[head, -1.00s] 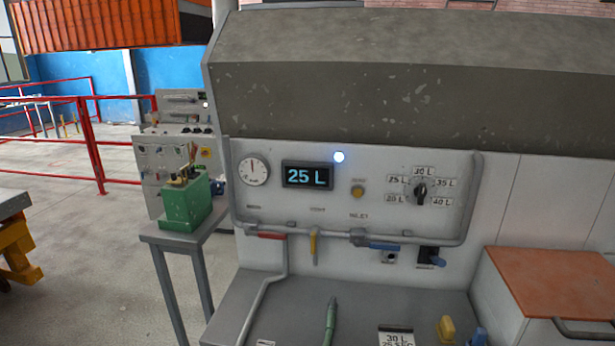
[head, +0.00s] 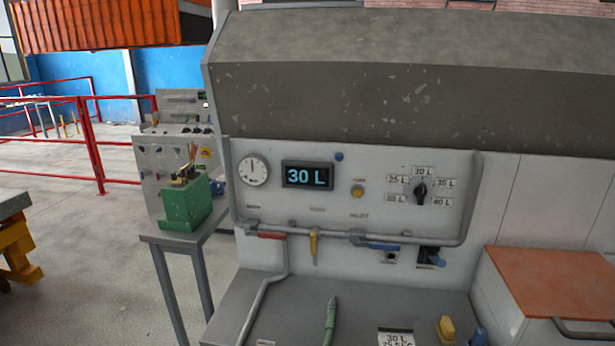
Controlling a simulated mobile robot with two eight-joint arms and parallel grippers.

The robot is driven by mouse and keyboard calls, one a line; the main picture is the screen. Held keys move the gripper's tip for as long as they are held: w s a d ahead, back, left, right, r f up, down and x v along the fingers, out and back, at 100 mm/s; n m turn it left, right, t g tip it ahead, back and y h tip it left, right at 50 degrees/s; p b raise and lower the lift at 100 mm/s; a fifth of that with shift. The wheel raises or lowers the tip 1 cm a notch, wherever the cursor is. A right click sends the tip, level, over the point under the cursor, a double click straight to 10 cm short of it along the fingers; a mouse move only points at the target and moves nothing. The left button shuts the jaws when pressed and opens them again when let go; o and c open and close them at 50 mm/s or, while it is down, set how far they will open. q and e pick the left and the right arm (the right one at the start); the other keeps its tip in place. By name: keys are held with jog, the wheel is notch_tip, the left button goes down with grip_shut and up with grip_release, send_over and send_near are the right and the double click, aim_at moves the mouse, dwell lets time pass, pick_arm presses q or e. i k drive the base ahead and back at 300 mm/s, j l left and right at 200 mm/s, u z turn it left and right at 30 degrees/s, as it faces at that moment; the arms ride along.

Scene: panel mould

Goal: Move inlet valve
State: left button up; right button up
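A pipe runs along the lower part of the white control panel (head: 300,212) and carries three valve handles. A blue handle (head: 384,246) lies level at the right, below and a little right of a label that appears to read INLET (head: 359,215). A red handle (head: 271,236) lies level at the left. A yellow handle (head: 314,247) hangs straight down between them. The display (head: 307,175) reads 30 L. The selector knob (head: 421,191) points up toward the 30 L mark. Neither of my grippers is in view.
A dark blue lamp (head: 339,157) looks unlit beside the display. A round gauge (head: 253,171) sits at the left. A grey shelf (head: 290,294) below holds a green-handled tool (head: 331,318) and a 30 L card (head: 396,338). A brown-topped cabinet (head: 555,276) stands at the right.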

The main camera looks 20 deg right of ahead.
aim_at(372, 245)
jog(key=z, duration=1.3)
